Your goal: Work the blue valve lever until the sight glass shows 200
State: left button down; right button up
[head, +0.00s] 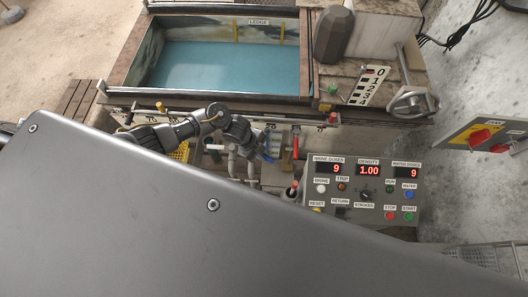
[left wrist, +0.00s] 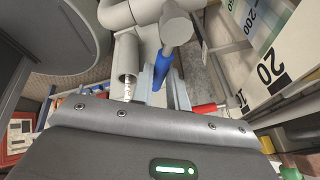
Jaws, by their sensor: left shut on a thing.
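The blue valve lever (left wrist: 162,66) shows in the left wrist view, between the fingers of my left gripper (left wrist: 163,88). The gripper is shut on it. In the head view my left gripper (head: 266,148) is at the pipework below the front of the tank, left of a red lever (head: 295,143). A scale plate (left wrist: 265,62) with the numbers 200 and 20 stands at upper right in the left wrist view. The liquid level in the sight glass cannot be read. My right gripper is in neither view.
A tank of blue liquid (head: 215,68) stands behind the valves. The control panel (head: 340,205) at right reads 9, 1.00 and 9. A handwheel (head: 412,102) and a 0-to-4 scale (head: 368,86) are at the tank's right. My own dark body covers the lower left.

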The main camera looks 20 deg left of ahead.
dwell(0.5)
pick_arm(q)
jog(key=c, duration=1.4)
grip_release()
jog(key=shift+o, duration=0.2)
jog(key=p+v, duration=0.1)
jog(key=v, duration=1)
jog(key=shift+p, duration=0.35)
jog(key=shift+f, duration=0.1)
